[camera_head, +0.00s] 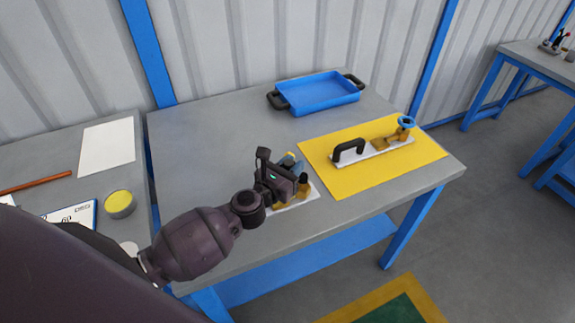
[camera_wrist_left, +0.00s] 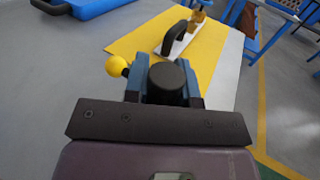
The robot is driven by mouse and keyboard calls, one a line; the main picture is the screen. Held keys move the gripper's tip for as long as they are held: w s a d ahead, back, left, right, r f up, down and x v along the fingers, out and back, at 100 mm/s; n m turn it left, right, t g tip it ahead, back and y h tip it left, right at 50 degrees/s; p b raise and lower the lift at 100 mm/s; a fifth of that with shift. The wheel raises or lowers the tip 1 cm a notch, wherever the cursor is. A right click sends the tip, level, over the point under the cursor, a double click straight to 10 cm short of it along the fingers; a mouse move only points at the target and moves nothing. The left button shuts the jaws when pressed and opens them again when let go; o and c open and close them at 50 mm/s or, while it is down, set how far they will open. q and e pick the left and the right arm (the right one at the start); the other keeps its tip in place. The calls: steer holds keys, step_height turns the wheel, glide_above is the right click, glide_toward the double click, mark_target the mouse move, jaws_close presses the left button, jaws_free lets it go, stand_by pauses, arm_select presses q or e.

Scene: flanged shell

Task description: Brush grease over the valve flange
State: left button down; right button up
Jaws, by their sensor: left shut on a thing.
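My left gripper (camera_head: 284,181) is over the table near its front edge, above a small white plate (camera_head: 307,192) with brass-coloured parts (camera_head: 303,186). It is shut on a dark round-ended thing (camera_wrist_left: 167,82), seen between its blue fingers in the left wrist view; I cannot tell whether this is the brush. A yellow ball-like part (camera_wrist_left: 117,66) shows beside the fingers. A valve with a blue handwheel (camera_head: 405,121) and brass body (camera_head: 382,143) stands on a white plate with a black handle (camera_head: 348,150). A grey tin (camera_head: 120,205) with yellow contents is at left. My right gripper is out of view.
The valve's plate lies on a yellow mat (camera_head: 345,185). A blue tray (camera_head: 318,92) with black handles is at the back of the table. A second table at left holds white paper (camera_head: 107,147) and a brown rod (camera_head: 35,183). The table's left part is clear.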

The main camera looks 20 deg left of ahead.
arm_select(q)
steer(key=shift+s+a, duration=0.2)
steer(key=shift+s, duration=0.05)
steer(key=shift+s+a, duration=0.35)
steer(key=shift+s, duration=0.1)
steer(key=shift+s+a, duration=0.4)
steer(key=shift+s, duration=0.05)
step_height(320, 180, up, 9)
steer(key=s+a+p, duration=0.2)
steer(key=p, duration=0.4)
steer(key=shift+s, duration=0.2)
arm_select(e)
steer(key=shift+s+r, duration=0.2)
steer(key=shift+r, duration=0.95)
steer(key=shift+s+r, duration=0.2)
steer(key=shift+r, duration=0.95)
